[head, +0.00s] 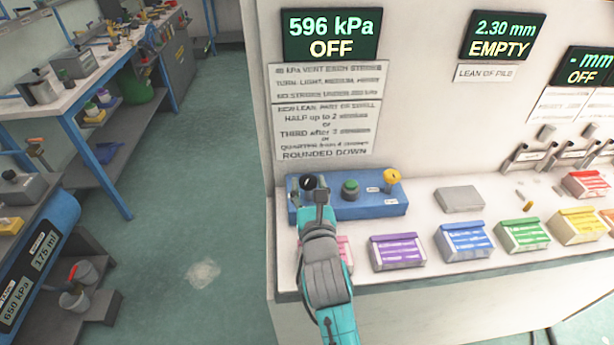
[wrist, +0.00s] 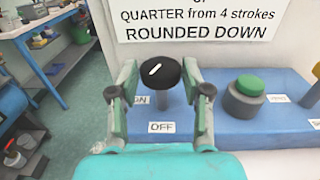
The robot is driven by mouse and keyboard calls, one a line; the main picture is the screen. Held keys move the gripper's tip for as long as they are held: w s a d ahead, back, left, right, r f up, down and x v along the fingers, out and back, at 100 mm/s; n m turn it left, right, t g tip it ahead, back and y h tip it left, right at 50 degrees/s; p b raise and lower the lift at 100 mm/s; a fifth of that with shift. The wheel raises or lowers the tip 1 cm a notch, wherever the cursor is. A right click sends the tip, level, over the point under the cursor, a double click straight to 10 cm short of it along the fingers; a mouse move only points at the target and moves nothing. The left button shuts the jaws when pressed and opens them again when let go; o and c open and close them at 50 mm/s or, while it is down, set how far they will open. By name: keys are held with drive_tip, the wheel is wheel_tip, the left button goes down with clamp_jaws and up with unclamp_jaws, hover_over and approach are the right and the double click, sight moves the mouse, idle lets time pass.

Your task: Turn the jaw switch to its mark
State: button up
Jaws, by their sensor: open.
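The jaw switch is a black round knob (wrist: 160,72) with a short white line on top, on a blue panel (wrist: 262,128). The line slants from lower left to upper right in the wrist view. An ON label (wrist: 141,99) and an OFF label (wrist: 162,127) sit at its near side. My gripper (wrist: 164,85) is open, its fingers on the left and right of the knob; I cannot tell whether they touch it. In the head view the knob (head: 308,182) is partly hidden by my gripper (head: 315,190). The display (head: 331,36) above reads 596 kPa, OFF.
A green button (head: 350,188) and a yellow knob (head: 392,176) stand to the right on the same panel. Coloured boxes, such as a purple one (head: 397,251) and a blue one (head: 465,240), line the bench front. Notice sheets (head: 325,120) hang behind.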

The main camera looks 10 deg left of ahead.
drive_tip(key=v, duration=0.8)
